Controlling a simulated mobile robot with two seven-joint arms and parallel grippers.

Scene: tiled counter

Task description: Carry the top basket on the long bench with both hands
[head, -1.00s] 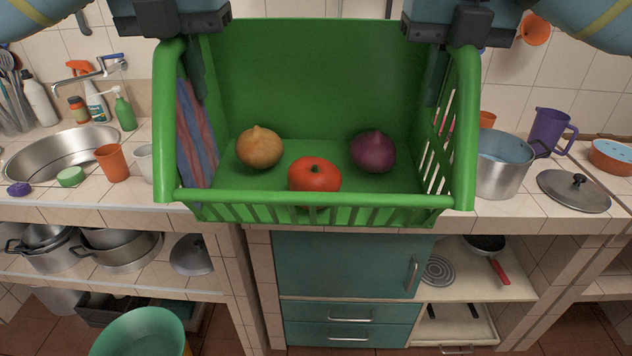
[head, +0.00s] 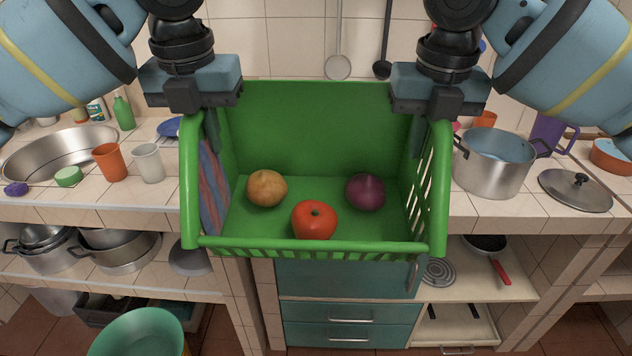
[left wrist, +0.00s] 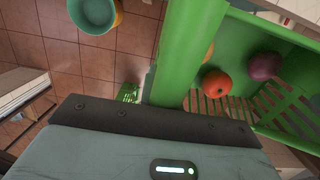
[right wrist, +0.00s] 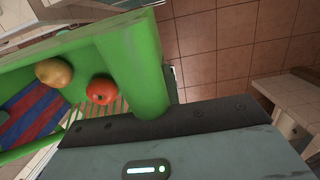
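The green basket (head: 318,248) hangs level between my two grippers in the middle of the head view. It holds a yellow onion (head: 267,188), a red tomato (head: 314,220), a purple onion (head: 366,192) and a red-and-blue striped cloth (head: 213,190). My left gripper (head: 208,125) is shut on its left side rim, and my right gripper (head: 424,125) on its right side rim. The rim also shows at the jaws in the left wrist view (left wrist: 185,55) and right wrist view (right wrist: 140,60). The fingertips are partly hidden. The basket overlaps the front edge of the tiled counter (head: 480,208) in the head view.
A steel pot (head: 492,165) and its lid (head: 575,190) stand right of the basket. An orange cup (head: 110,162), a white cup (head: 148,163) and a sink (head: 55,155) are on the left. A green bucket (head: 138,335) is below. A small green crate-like object (left wrist: 128,92) shows low down.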

